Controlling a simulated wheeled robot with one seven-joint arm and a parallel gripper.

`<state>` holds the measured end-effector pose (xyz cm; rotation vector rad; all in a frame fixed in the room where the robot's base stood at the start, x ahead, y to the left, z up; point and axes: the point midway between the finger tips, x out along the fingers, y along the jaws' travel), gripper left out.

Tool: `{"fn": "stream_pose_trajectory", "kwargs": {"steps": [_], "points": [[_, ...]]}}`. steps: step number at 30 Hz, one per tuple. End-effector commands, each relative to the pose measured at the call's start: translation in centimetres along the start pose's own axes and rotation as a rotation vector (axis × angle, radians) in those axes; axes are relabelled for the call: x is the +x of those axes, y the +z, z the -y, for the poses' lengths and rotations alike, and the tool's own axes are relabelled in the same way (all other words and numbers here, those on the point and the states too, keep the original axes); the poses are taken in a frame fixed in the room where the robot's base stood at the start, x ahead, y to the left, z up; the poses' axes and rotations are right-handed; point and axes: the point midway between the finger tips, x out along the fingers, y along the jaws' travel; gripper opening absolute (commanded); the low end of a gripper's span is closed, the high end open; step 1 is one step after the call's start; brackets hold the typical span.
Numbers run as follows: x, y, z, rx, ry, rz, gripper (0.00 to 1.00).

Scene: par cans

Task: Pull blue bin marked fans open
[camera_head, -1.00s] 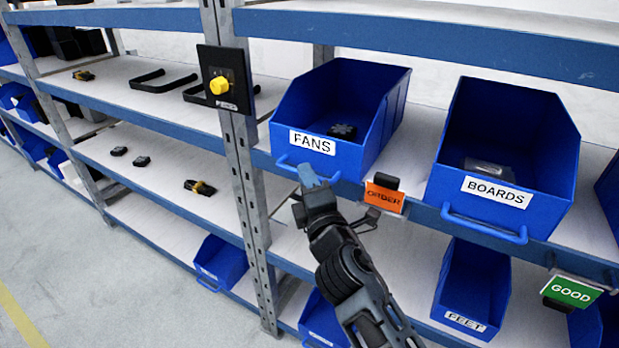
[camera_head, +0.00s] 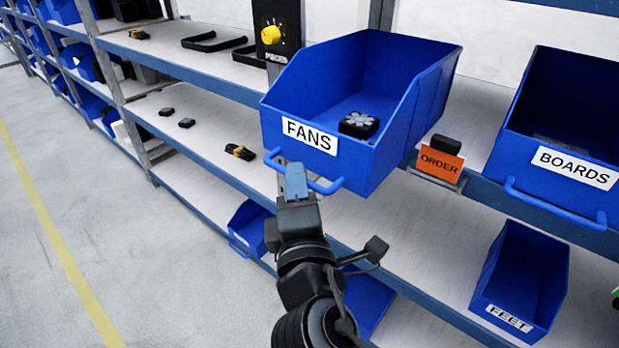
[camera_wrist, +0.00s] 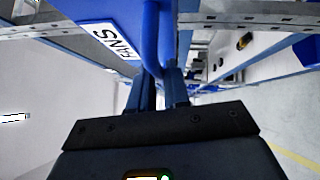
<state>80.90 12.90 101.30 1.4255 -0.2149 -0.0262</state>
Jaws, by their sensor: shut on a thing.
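The blue bin marked FANS (camera_head: 352,110) juts out past the front edge of its shelf in the head view, with a dark fan (camera_head: 359,124) inside. Its blue bar handle (camera_head: 325,187) runs along the lower front. My gripper (camera_head: 292,168) is at the left part of that handle and shut on it. In the wrist view the bin's front with its FANS label (camera_wrist: 108,41) is close, and the handle (camera_wrist: 151,50) runs down between my gripper's fingers (camera_wrist: 158,88).
The bin marked BOARDS (camera_head: 562,140) stands to the right, with an orange ORDER sign (camera_head: 440,162) between. A bin marked FEET (camera_head: 520,280) is on the shelf below. The floor (camera_head: 130,230) at the left is clear.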

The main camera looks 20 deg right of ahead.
Motion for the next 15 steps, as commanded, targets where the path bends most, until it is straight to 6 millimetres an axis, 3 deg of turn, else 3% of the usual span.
{"fn": "stream_pose_trajectory", "kwargs": {"steps": [11, 12, 15], "points": [[-0.16, -0.18, 0.1, 0.0, -0.003, -0.001, 0.0], [-0.16, -0.18, 0.1, 0.0, -0.003, -0.001, 0.19], [-0.15, -0.17, 0.08, 0.0, -0.003, 0.0, 0.29]]}}
